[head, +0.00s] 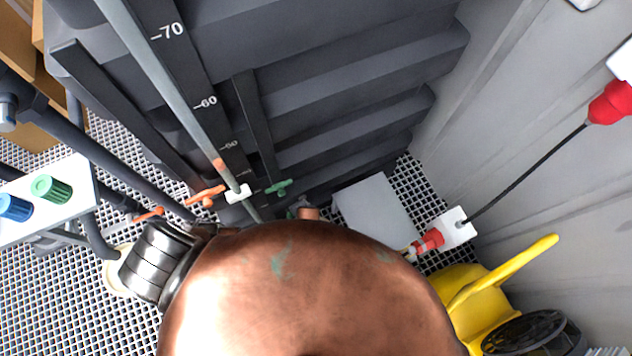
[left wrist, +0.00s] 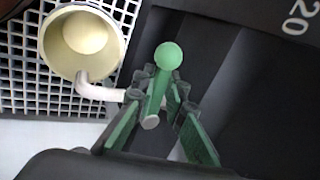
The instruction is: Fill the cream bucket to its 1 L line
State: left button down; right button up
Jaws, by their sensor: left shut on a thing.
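The cream bucket (left wrist: 52,48) stands on the white grating in the left wrist view, seen from above with its mouth open. A white spout (left wrist: 100,91) bends over its near rim. I cannot read its 1 L line or tell its level. My left gripper (left wrist: 160,97) is shut on a green handle (left wrist: 168,55) with a round knob, beside the spout and in front of a dark tank. In the head view, a big copper-coloured rounded form hides the gripper and most of the area around the bucket. My right gripper is not in view.
The dark ribbed tank (head: 330,60) carries a scale with a clear sight tube (head: 190,105). Orange (head: 205,195) and green (head: 278,187) levers sit low by it. A white box (head: 375,210), a red plug (head: 428,241) with cable and a yellow object (head: 480,290) are at right.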

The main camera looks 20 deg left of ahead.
pick_arm(q)
jog(key=d+n+g, duration=0.1)
jog(key=d+n, duration=0.1)
jog(key=n, duration=0.2)
jog(key=d+n+g, duration=0.2)
jog(key=n, duration=0.2)
jog(key=d+n+g, duration=0.1)
jog(key=n+g, duration=0.1)
jog(key=n, duration=0.3)
jog(key=shift+d, duration=0.4)
jog(key=shift+s+f, duration=0.1)
jog(key=shift+s, duration=0.1)
dwell(6.1)
